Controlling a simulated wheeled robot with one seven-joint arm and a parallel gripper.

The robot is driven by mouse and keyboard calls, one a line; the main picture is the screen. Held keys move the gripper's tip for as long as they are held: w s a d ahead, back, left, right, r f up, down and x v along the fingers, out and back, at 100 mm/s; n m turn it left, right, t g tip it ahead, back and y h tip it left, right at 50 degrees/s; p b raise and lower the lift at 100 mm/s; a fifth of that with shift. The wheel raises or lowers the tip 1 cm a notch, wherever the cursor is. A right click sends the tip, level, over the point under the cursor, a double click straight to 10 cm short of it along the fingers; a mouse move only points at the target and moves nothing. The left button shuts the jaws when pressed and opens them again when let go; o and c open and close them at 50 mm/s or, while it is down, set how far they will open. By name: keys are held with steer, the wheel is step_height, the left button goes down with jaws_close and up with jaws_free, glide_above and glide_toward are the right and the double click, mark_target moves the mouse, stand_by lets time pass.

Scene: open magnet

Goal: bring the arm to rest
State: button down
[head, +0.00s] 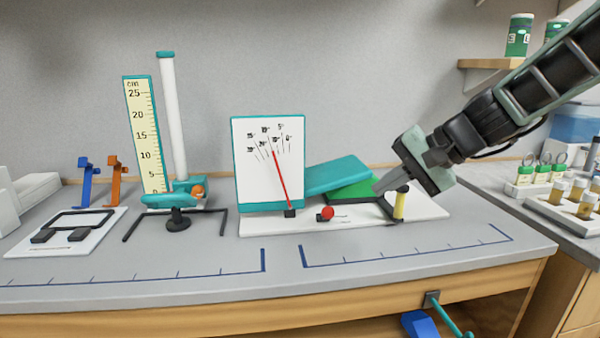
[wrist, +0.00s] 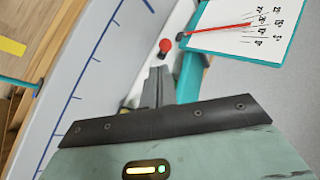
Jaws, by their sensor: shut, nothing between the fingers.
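My gripper (head: 380,187) reaches in from the upper right in the head view. Its fingers are shut with nothing between them, just above the right part of a white base (head: 262,226). In the wrist view my gripper (wrist: 155,85) points toward a red knob (wrist: 166,46). The red knob (head: 327,213) stands on the base, left of the fingertips and apart from them. A dial panel (head: 262,165) with a red needle stands on the left of the base. A yellow post (head: 400,206) stands right of the fingertips; I cannot tell whether they touch anything.
A teal block (head: 338,173) and a green plate (head: 352,189) lie behind the fingers. A ruler stand (head: 145,135) with a white tube is at left. Bottle racks (head: 540,190) stand at right. The bench front (head: 200,270) is clear, with blue marked lines.

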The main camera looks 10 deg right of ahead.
steer(key=s+a+f+n+g+h+p, duration=0.2)
steer(key=s+a+n+g+p, duration=0.25)
steer(key=s+a, duration=0.6)
steer(key=s+d+f+n+g+h+p, duration=0.1)
steer(key=s+n+h+p, duration=0.2)
steer(key=s+n, duration=0.6)
steer(key=s+h, duration=0.2)
steer(key=s, duration=0.6)
steer(key=shift+d+f+p, duration=0.15)
steer(key=shift+f+p, duration=0.1)
steer(key=shift+p, duration=0.15)
steer(key=shift+s+n, duration=0.1)
steer(key=shift+n, duration=0.15)
